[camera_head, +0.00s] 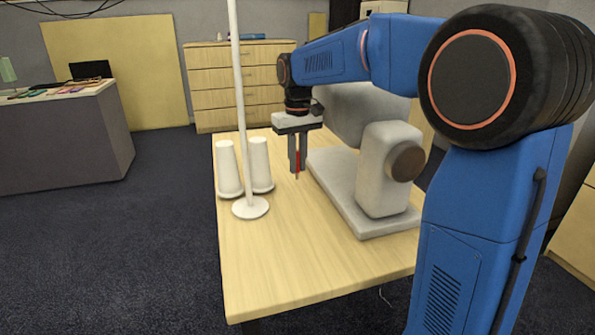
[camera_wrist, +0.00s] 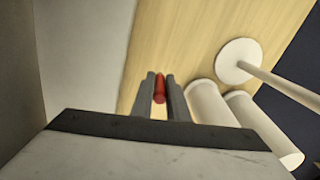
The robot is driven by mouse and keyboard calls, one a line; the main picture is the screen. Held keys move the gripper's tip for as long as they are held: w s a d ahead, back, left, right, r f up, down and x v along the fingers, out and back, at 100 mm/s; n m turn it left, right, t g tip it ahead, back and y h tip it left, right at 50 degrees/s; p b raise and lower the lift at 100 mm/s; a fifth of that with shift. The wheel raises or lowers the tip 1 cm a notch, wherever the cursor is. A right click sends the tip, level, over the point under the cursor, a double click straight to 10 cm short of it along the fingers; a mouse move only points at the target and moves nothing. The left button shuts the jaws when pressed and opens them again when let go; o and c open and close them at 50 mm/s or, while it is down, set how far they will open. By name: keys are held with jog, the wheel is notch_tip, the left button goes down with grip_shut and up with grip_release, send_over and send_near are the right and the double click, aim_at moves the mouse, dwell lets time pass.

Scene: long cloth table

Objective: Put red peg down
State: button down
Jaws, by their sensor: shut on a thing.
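The red peg (camera_head: 297,160) is a thin upright stick between the fingers of my gripper (camera_head: 297,160) in the head view. My gripper points down over the wooden table (camera_head: 290,270), between the white cones and the grey machine. In the wrist view the peg (camera_wrist: 160,88) shows between the two grey fingertips of my gripper (camera_wrist: 161,90), which are shut on it. The peg's lower tip is at or close above the tabletop; I cannot tell whether it touches.
Two white cones (camera_head: 228,168) and a white pole on a round base (camera_head: 250,208) stand left of my gripper. A large grey sewing machine (camera_head: 385,165) stands close on the right. The front of the table is clear. Drawers (camera_head: 232,80) stand behind.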

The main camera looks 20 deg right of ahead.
jog(key=shift+f, duration=1.45)
jog(key=shift+f, duration=0.1)
jog(key=c, duration=1.7)
grip_release()
